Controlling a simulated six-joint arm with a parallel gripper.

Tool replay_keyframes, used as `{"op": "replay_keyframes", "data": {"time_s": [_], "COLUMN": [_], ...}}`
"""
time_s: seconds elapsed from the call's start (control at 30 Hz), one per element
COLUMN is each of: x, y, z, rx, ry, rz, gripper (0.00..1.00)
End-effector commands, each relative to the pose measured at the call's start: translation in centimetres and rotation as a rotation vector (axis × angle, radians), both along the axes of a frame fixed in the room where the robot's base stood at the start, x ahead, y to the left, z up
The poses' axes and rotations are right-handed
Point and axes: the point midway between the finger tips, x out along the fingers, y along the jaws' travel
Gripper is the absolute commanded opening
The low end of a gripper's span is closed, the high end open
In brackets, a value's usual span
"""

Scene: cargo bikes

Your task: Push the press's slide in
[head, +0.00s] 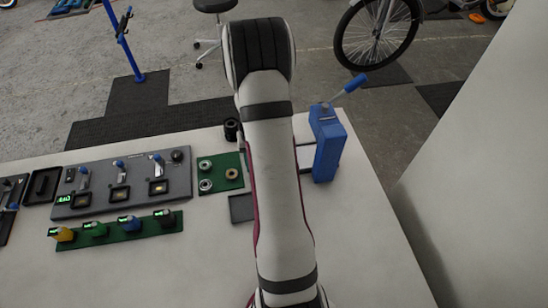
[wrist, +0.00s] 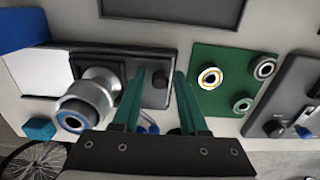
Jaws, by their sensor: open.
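The blue press (head: 328,148) stands at the right end of the table, with a lever and blue grip (head: 355,83) leaning up to the right. A pale plate with dark edges (head: 306,158), seemingly its slide, sticks out on the press's left side, partly behind my arm. In the wrist view the press's blue body (wrist: 20,28) is at the upper left, with the pale plate (wrist: 40,74) below it. My gripper (wrist: 165,76) is open, its two green fingers apart over the right part of a dark plate, right of the slide. My arm hides the gripper in the head view.
A metal knob with a blue ring (wrist: 85,105) stands close left of my fingers. A green board with rings (head: 220,173) lies left of my arm. Further left are a grey lever panel (head: 125,183) and a green strip (head: 120,231). The table's front is clear.

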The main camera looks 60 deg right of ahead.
Motion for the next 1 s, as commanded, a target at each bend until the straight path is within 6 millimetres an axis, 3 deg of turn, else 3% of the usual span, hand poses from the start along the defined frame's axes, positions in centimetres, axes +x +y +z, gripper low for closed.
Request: {"op": "replay_keyframes", "data": {"time_s": [0.03, 0.23, 0.27, 1.0], "x": [0.0, 0.0, 0.0, -3.7], "y": [0.0, 0.1, 0.1, -3.7], "z": [-0.3, -0.4, -0.4, -0.4], "rx": [0.000, 0.001, 0.001, 0.000], "ry": [0.001, 0.001, 0.001, 0.001], "rz": [0.004, 0.004, 0.004, 0.004], "gripper": [0.37, 0.01, 0.00, 0.00]}}
